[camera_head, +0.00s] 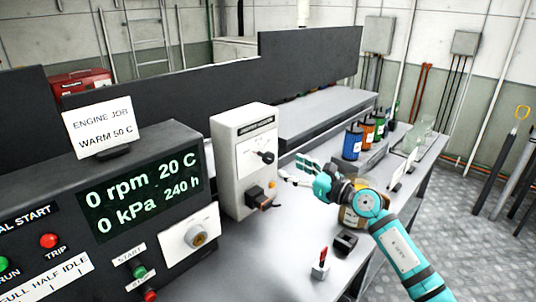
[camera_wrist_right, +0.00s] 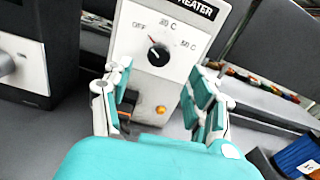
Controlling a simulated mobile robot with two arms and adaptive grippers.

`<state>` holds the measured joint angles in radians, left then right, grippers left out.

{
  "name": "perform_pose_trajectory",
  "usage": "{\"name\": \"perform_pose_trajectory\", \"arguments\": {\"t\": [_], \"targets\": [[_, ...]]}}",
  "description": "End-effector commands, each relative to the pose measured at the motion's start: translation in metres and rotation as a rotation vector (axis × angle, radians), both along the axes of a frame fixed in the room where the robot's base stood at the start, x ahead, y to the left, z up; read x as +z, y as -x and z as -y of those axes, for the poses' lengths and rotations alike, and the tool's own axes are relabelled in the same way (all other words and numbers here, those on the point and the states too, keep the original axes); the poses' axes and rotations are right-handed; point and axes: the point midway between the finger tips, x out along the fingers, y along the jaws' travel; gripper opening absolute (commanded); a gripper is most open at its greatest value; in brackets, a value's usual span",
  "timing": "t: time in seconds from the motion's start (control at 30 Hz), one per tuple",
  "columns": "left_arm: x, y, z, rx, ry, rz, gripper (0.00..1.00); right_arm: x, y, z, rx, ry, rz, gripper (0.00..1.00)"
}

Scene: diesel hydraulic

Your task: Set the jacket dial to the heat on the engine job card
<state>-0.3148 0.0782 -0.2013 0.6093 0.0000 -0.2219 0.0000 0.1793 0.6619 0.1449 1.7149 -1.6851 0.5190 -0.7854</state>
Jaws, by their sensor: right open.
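The engine job card (camera_head: 100,127) stands on top of the dark control panel at left and reads "WARM 50 C". The pale heater box (camera_head: 231,165) stands on the bench right of the panel. Its black jacket dial (camera_head: 264,156) is on the front face. In the right wrist view the dial (camera_wrist_right: 158,55) has marks OFF, a blurred middle one and what looks like 50 C; its pointer tilts up-left, toward OFF. My right gripper (camera_head: 296,172) is open and empty, in front of the box and apart from the dial. Its spread fingers (camera_wrist_right: 162,90) frame the lower box face. My left gripper is out of view.
The panel display (camera_head: 145,192) reads 0 rpm, 20 C, 0 kPa, 240 h. An orange lamp (camera_wrist_right: 161,110) is below the dial. Several coloured cans, one blue (camera_head: 352,144), stand behind my right arm. A red-topped item (camera_head: 321,265) stands at the front bench edge.

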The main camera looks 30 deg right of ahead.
Motion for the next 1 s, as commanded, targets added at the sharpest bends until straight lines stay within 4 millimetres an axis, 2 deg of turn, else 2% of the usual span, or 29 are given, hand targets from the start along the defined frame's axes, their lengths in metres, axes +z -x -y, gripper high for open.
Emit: {"name": "perform_pose_trajectory", "arguments": {"t": [0.2,0.43,0.6,0.9,1.0], "targets": [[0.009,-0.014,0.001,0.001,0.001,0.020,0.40,0.003,-0.046,-0.017,0.000,-0.003,0.003,0.59],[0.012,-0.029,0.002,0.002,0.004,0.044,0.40,0.001,-0.081,-0.028,0.000,-0.003,0.001,0.59],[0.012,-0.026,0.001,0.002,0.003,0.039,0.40,0.000,-0.091,-0.033,0.002,0.000,0.000,0.59],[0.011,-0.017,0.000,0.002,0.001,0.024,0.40,-0.001,-0.093,-0.033,0.001,0.000,-0.001,0.59],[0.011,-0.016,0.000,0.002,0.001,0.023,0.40,0.000,-0.093,-0.033,0.001,0.000,0.000,0.46]]}}
